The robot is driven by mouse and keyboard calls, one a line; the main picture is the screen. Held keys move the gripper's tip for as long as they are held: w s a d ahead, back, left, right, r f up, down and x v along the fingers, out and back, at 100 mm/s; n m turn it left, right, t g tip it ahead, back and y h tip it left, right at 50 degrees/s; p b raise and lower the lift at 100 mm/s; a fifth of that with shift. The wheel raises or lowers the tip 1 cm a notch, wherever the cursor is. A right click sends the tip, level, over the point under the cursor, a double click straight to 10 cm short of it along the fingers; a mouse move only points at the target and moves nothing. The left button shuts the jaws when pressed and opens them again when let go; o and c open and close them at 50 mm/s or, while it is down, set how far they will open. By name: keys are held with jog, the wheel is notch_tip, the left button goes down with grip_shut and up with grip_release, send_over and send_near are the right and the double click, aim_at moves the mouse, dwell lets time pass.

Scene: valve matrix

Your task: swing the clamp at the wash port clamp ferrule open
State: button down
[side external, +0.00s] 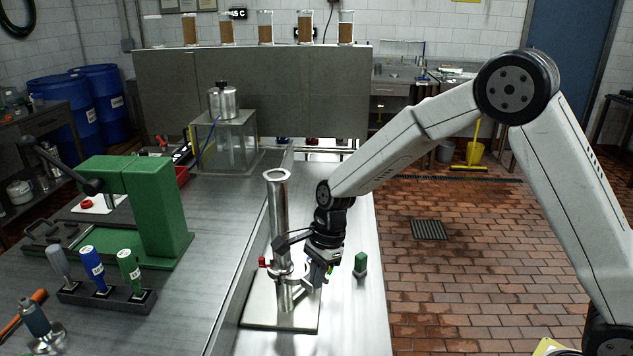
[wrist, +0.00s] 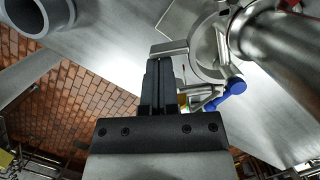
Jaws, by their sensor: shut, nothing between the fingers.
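A steel pipe (side external: 279,205) stands upright on a square plate. A metal clamp (side external: 290,274) sits around its lower part, with a red knob at its left. In the wrist view the clamp's ring (wrist: 207,48) lies beside the pipe (wrist: 280,48), and a blue-ended handle (wrist: 234,88) shows below it. My gripper (side external: 318,275) is low at the right of the pipe, close to the clamp. In the wrist view my gripper's fingers (wrist: 158,72) are together and empty, their tips near a flat metal tab of the clamp; contact cannot be told. How far the clamp stands open is unclear.
A green-topped post (side external: 360,265) stands right of my gripper. A green press (side external: 150,205) and a rack of tools (side external: 105,297) stand on the bench to the left. A grey open tube end (wrist: 38,14) shows at upper left in the wrist view.

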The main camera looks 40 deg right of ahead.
jog(key=shift+s+a+m, duration=0.15)
jog(key=shift+a+m, duration=0.05)
jog(key=shift+m, duration=0.1)
jog(key=s+a+m+t, duration=0.1)
jog(key=a+m, duration=0.4)
jog(key=a, duration=0.2)
jog(key=shift+s+m+t, duration=0.15)
jog(key=shift+m+t, duration=0.15)
dwell(0.6)
jog(key=shift+a, duration=0.1)
jog(key=shift+r, duration=0.1)
dwell(0.4)
jog(key=a+v, duration=0.1)
jog(key=v, duration=0.8)
jog(key=shift+s+r, duration=0.4)
jog(key=shift+r, duration=0.05)
jog(key=shift+d, duration=0.1)
